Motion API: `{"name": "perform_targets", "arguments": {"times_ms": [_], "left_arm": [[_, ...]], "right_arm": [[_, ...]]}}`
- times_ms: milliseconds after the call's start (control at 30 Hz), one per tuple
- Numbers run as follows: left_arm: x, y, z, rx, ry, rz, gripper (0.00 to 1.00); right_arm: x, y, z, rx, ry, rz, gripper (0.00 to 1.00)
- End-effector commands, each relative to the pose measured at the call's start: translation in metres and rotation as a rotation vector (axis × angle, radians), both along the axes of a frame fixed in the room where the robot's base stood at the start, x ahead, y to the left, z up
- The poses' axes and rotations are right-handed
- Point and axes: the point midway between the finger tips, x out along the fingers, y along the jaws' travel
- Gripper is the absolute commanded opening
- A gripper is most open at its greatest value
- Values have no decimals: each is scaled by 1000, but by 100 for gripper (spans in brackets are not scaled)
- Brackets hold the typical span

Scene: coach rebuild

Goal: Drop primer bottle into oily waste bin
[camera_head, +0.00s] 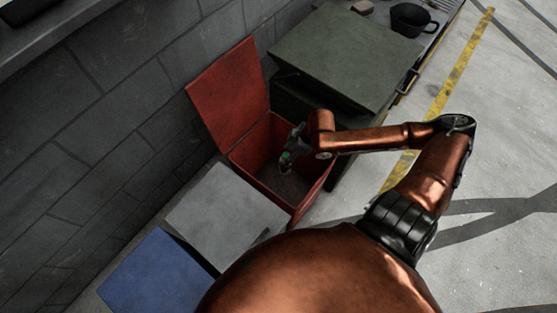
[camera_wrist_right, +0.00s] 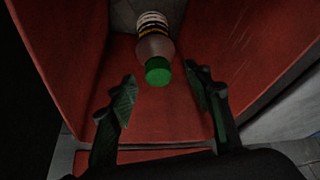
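The primer bottle (camera_wrist_right: 154,38) has a green cap and a pale body with dark and light bands. In the right wrist view it is just beyond my right fingertips, cap toward me, with gaps between it and both fingers. The red oily waste bin (camera_head: 252,153) has its lid (camera_head: 229,92) raised toward the wall. My right gripper (camera_head: 288,159) is open and reaches into the bin's mouth. I cannot tell whether the bottle rests on the bin's floor or is in the air. My left gripper is not in view.
A grey-topped bin (camera_head: 225,213) and a blue-topped one (camera_head: 157,276) stand in line at the lower left. A dark green cabinet (camera_head: 345,55) stands behind the red bin, with a black pot (camera_head: 408,19) beyond. Open floor lies right.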

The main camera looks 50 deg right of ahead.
Motion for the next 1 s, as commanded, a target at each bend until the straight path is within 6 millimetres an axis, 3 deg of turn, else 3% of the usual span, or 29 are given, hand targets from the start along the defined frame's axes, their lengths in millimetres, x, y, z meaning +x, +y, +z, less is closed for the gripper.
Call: {"name": "perform_targets", "arguments": {"times_ms": [133,467,1000], "left_arm": [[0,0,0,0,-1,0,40],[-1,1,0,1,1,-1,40],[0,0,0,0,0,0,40]], "right_arm": [[0,0,0,-1,1,0,58],[-2,-1,1,-1,3,-1,58],[-28,-18,72,-3,4,-2,58]]}}
